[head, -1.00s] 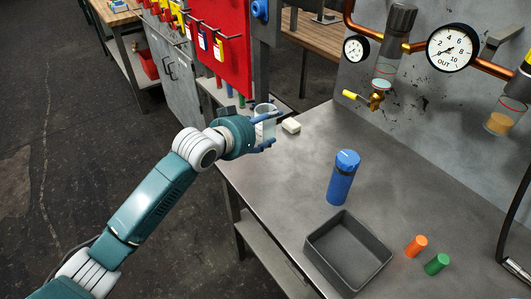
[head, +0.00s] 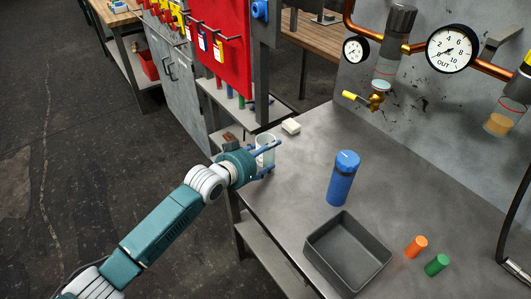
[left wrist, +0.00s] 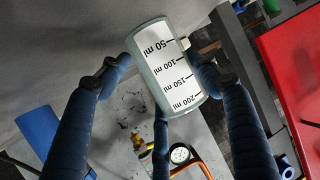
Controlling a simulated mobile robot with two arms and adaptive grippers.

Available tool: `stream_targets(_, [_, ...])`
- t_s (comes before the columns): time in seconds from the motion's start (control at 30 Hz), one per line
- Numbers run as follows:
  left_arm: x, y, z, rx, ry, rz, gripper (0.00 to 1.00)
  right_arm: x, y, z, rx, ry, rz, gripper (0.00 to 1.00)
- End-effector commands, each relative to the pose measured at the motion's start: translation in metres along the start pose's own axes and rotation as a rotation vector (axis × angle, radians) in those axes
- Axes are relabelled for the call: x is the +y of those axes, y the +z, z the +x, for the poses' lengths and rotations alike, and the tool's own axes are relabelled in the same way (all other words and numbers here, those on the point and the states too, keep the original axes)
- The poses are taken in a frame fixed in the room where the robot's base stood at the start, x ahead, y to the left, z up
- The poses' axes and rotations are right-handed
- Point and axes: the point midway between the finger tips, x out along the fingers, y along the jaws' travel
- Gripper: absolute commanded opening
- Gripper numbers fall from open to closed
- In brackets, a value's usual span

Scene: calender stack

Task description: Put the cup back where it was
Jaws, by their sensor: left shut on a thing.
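The cup (head: 264,147) is a clear beaker with a white scale marked in ml, at the left edge of the metal table (head: 290,195). My left gripper (head: 271,158) is shut on it, with blue fingers around its sides. In the left wrist view the cup (left wrist: 166,68) sits between the fingers of the gripper (left wrist: 160,85), its 50 to 200 ml marks showing. I cannot tell whether its base touches the table. My right gripper is not in view.
A small white block (head: 291,127) lies just beyond the cup. A blue bottle (head: 343,180) stands to the right. A grey tray (head: 316,262), an orange cylinder (head: 416,247) and a green cylinder (head: 437,265) are nearer. The table between cup and bottle is clear.

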Motion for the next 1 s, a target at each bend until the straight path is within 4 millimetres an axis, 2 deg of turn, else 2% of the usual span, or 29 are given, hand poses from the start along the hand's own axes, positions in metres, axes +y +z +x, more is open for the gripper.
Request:
stream_targets(0.1, [0.000,0.003,0.002,0.000,0.000,0.000,0.28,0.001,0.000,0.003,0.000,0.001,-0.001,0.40])
stream_targets(0.13, [0.000,0.002,0.001,0.000,0.000,0.000,0.69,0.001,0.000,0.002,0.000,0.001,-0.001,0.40])
stream_targets(0.17, [0.000,0.002,0.001,0.000,0.000,0.000,0.71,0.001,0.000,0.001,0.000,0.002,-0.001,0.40])
stream_targets(0.47, [0.000,0.000,0.000,0.000,0.000,0.000,0.71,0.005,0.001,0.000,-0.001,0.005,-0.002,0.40])
stream_targets(0.57, [-0.001,0.001,-0.006,-0.002,-0.001,0.000,0.71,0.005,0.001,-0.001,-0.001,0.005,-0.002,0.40])
stream_targets(0.67, [0.000,0.000,-0.020,-0.001,0.000,0.000,0.71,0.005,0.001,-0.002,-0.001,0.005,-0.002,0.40])
stream_targets(1.0, [-0.001,0.001,-0.091,-0.001,-0.001,0.002,0.71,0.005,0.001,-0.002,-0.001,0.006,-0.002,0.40])
